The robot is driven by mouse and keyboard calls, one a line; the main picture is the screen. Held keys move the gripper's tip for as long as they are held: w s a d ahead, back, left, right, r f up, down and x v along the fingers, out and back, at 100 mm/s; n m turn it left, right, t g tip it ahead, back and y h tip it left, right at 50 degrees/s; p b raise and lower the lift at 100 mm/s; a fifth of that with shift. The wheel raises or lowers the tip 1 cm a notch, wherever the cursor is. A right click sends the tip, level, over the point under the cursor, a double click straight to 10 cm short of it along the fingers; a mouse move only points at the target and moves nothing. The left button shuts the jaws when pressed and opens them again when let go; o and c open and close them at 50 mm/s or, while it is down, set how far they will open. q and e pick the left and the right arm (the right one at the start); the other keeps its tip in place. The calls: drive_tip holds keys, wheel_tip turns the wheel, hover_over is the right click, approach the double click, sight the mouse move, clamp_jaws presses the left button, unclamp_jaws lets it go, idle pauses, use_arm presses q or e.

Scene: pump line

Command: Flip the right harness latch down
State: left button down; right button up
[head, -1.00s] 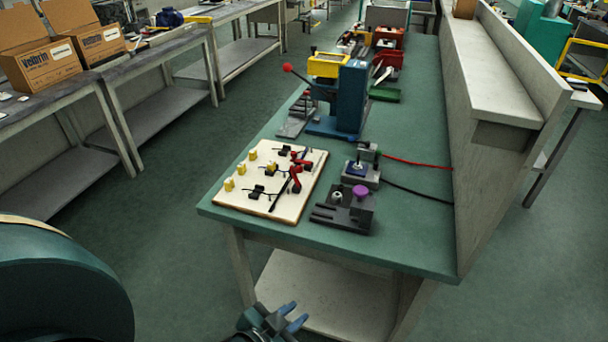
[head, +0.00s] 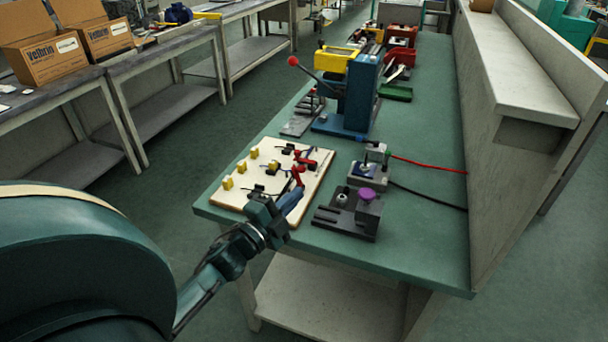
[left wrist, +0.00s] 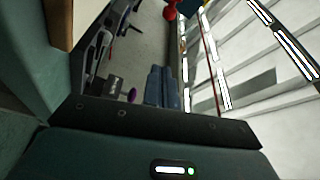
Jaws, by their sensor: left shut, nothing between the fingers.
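The cream harness board (head: 228,202) lies on the green bench's near left corner, with yellow blocks, dark clips and cables on it. Two red latch parts show on its right side: a far one (head: 306,160) and a near one (head: 297,174). I cannot tell from their look which is the right harness latch. My left gripper (head: 294,198) is shut and empty over the board's near right edge, just in front of the near red part and partly covering that area. Its closed fingers show in the left wrist view (left wrist: 161,88). My right gripper is not in view.
A dark fixture (head: 345,218) with a purple knob (head: 367,194) stands right of the gripper. Behind it is a small grey fixture (head: 367,175) with red and black cables. A blue press (head: 360,95) with a red-ball lever stands farther back.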

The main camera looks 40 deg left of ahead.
sight(302, 169)
use_arm(q)
drive_tip(key=w, duration=0.2)
drive_tip(key=w+a, duration=0.1)
drive_tip(key=w, duration=0.2)
drive_tip(key=w+a+p, duration=0.1)
drive_tip(key=w, duration=0.2)
drive_tip(key=shift+w, duration=0.25)
drive_tip(key=shift+s+a+f, duration=0.1)
drive_tip(key=shift+a+f, duration=0.1)
drive_tip(key=shift+a, duration=0.25)
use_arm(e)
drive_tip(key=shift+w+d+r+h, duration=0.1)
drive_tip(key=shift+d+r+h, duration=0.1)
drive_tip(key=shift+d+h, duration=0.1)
use_arm(q)
drive_tip(key=shift+s+a+r, duration=0.1)
drive_tip(key=shift+a, duration=0.35)
drive_tip(key=shift+s+a, duration=0.1)
drive_tip(key=shift+a, duration=0.2)
drive_tip(key=shift+s+a+f, duration=0.1)
drive_tip(key=shift+s+a, duration=0.05)
drive_tip(key=shift+a, duration=0.45)
drive_tip(key=shift+s+a+f, duration=0.1)
drive_tip(key=shift+a, duration=0.45)
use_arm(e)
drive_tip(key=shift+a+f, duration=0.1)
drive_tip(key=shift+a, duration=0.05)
